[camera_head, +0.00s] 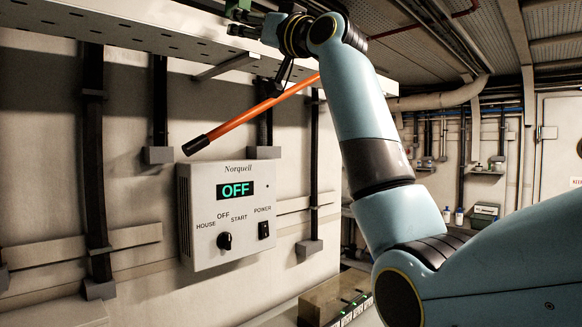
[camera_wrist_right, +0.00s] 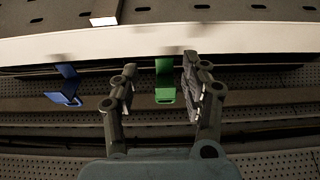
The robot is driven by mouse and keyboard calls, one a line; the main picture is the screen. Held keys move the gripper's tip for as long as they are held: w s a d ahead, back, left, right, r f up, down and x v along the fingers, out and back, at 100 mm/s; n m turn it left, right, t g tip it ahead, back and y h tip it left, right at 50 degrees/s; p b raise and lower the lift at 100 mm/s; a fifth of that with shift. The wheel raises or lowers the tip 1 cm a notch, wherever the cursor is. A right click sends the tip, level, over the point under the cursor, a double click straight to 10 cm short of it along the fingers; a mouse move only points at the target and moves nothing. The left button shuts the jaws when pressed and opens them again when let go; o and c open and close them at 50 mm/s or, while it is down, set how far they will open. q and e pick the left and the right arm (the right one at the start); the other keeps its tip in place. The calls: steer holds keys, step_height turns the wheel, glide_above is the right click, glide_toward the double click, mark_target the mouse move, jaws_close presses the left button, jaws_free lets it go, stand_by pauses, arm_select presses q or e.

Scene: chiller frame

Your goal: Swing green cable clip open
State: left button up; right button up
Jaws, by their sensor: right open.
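In the right wrist view the green cable clip (camera_wrist_right: 165,94) hangs from the pale tray edge, with a looped tab at its lower end. My right gripper (camera_wrist_right: 157,82) is open, its two fingers on either side of the clip with gaps; I see no contact. In the head view my right gripper (camera_head: 246,22) is raised to the underside of the overhead tray, small and dark there. Green patches show around it, but I cannot tell clip from finger. My left gripper is not in view.
A blue clip (camera_wrist_right: 66,88) hangs left of the green one; a white clip (camera_wrist_right: 103,20) is above. An orange bar with a black end (camera_head: 250,117) slants below the tray (camera_head: 130,30). A control box (camera_head: 228,212) reading OFF is on the wall.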

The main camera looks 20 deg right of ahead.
steer(key=b+v, duration=0.5)
steer(key=v, duration=0.6)
steer(key=w+d+f+m+g+h+p, duration=0.1)
steer(key=w+f+g, duration=0.1)
steer(key=f, duration=0.9)
steer(key=w+d+f+m+g+h+p, duration=0.1)
steer(key=w+f, duration=0.4)
steer(key=f, duration=0.6)
steer(key=shift+w+d+m+g+h, duration=0.3)
steer(key=shift+m+g+h, duration=0.2)
steer(key=shift+g+h, duration=0.1)
